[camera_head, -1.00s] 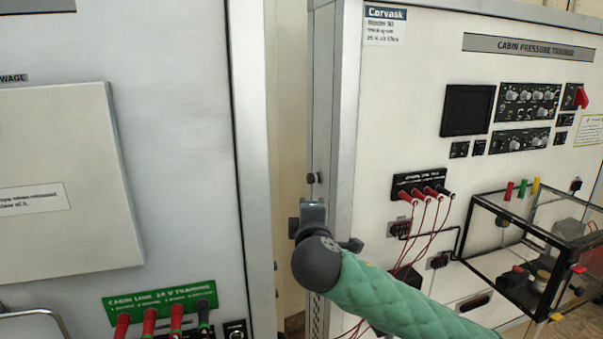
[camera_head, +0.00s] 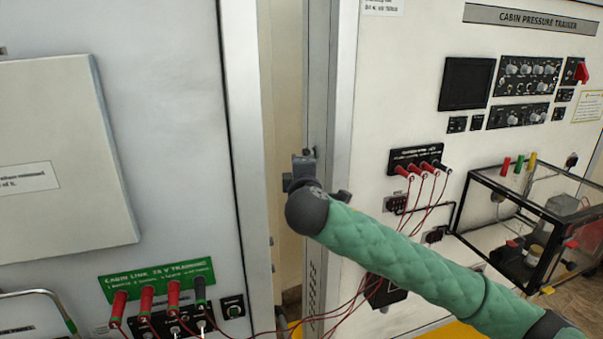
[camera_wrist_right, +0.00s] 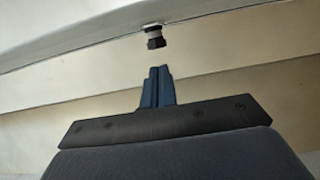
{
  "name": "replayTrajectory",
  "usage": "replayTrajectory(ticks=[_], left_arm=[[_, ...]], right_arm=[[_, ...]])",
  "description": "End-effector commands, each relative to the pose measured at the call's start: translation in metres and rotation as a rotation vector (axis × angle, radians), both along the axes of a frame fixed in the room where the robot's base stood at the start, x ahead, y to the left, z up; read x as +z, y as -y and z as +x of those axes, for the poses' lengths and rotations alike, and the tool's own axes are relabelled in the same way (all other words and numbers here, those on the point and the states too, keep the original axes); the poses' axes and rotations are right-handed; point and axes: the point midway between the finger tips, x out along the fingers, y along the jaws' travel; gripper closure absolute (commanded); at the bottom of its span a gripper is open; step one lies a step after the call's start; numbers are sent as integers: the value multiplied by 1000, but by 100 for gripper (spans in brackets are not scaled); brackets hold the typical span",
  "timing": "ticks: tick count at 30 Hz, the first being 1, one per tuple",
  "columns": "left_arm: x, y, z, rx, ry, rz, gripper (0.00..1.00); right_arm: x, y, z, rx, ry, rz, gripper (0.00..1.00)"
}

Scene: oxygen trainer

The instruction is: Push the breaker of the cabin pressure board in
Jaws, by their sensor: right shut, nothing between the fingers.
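The breaker (camera_wrist_right: 153,38) shows in the right wrist view as a small black knob with a pale collar, standing out from a pale panel edge. In the head view the cabin pressure board (camera_head: 405,60) stands on the right, and my right gripper (camera_head: 303,163) is at its left side edge, covering most of the breaker's area. In the wrist view my right gripper's blue fingers (camera_wrist_right: 158,78) are shut and empty. Their tips are just below the knob in the picture, with a visible gap. My left gripper is in neither view.
A grey cabinet with a green-labelled socket strip (camera_head: 158,280) and red plugs stands on the left. Red cables (camera_head: 345,305) hang between the cabinets. A clear black-framed box (camera_head: 535,225) juts out from the board at right. A narrow gap separates the cabinets.

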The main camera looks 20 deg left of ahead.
Motion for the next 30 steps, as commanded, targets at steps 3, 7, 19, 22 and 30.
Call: replayTrajectory(ticks=[3, 7, 19, 22, 30], left_arm=[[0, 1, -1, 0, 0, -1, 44], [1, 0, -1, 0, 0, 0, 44], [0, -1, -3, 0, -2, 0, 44], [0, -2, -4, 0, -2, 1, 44], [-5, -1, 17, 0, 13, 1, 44]], right_arm=[[0, -6, 18, -1, 0, -1, 100], [0, -12, 31, 0, 0, -1, 100], [0, -16, 41, 1, -1, 1, 100], [0, -16, 41, 1, 0, 1, 100], [-4, -4, 50, 0, -1, 2, 100]])
